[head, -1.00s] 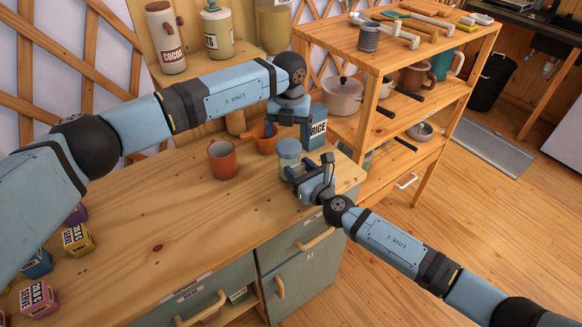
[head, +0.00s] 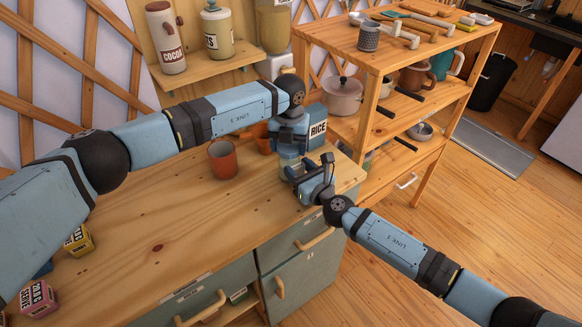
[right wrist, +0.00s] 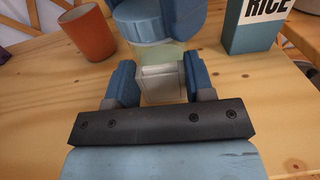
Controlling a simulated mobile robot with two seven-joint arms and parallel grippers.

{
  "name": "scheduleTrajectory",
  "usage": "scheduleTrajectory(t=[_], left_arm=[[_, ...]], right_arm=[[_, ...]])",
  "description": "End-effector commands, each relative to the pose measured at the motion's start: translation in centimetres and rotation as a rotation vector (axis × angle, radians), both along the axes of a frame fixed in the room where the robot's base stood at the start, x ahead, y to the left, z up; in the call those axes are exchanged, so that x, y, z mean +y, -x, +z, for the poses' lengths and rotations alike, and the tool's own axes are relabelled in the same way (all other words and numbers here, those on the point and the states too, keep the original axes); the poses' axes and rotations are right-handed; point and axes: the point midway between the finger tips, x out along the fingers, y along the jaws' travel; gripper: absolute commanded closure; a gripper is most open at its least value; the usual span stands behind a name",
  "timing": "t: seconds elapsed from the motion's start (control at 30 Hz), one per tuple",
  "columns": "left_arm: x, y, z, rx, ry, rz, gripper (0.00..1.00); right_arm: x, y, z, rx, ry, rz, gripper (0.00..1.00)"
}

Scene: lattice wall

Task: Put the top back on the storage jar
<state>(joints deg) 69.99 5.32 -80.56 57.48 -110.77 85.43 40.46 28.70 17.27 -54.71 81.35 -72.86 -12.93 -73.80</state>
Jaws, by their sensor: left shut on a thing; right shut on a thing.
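The storage jar (head: 289,163) is a clear, pale greenish vessel near the counter's right end. It shows close up in the right wrist view (right wrist: 172,55). My right gripper (head: 311,174) is shut on its lower part, with a finger on each side (right wrist: 160,85). My left gripper (head: 290,142) is directly above the jar, shut on the light blue top (right wrist: 138,25). The top is at the jar's upper end and looks a little left of its middle in the right wrist view. I cannot tell whether it is seated. The left gripper mostly hides it in the head view.
An orange-red cup (head: 223,160) stands left of the jar. A blue rice box (head: 317,121) and an orange pot (head: 262,140) are close behind. A wooden shelf (head: 365,62) stands right of the counter. The counter's front middle (head: 190,215) is clear.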

Motion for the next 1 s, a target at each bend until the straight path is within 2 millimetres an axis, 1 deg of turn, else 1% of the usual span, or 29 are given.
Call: scheduleTrajectory(t=[0.07, 0.17, 0.3, 0.4, 0.5, 0.67, 0.7, 0.77, 0.8, 1.0], left_arm=[[0.02, -0.06, 0.10, -0.002, -0.001, -0.087, 0.59], [0.03, -0.08, 0.10, -0.002, -0.001, -0.278, 0.58], [0.03, -0.07, 0.07, -0.001, -0.002, -0.562, 0.59], [0.03, -0.08, 0.03, -0.002, -0.002, -0.720, 0.59], [0.01, -0.05, 0.01, -0.001, 0.000, -0.815, 0.59], [0.00, -0.03, -0.02, -0.001, 0.000, -0.818, 0.59], [0.00, -0.03, -0.02, -0.001, 0.000, -0.818, 0.24], [-0.01, -0.03, -0.02, -0.001, 0.000, -0.817, 0.10], [0.00, -0.03, -0.02, -0.001, 0.000, -0.817, 0.01], [0.00, -0.02, -0.03, -0.001, 0.000, -0.816, 0.01]], right_arm=[[-0.01, -0.01, 0.01, 0.000, 0.000, 0.000, 1.00], [0.00, 0.00, 0.01, 0.000, 0.000, 0.000, 1.00], [0.02, 0.01, 0.00, 0.000, 0.000, 0.001, 1.00], [0.02, 0.03, 0.00, 0.000, 0.000, 0.001, 1.00], [0.04, 0.04, 0.00, 0.000, 0.000, 0.001, 1.00], [0.05, 0.05, 0.00, 0.000, 0.000, 0.001, 1.00], [0.06, 0.05, 0.00, 0.000, 0.000, 0.002, 1.00], [0.06, 0.05, -0.01, 0.000, 0.000, 0.002, 1.00], [0.05, 0.05, -0.01, 0.000, 0.000, 0.001, 1.00], [0.03, 0.03, -0.01, 0.000, 0.000, 0.001, 1.00]])
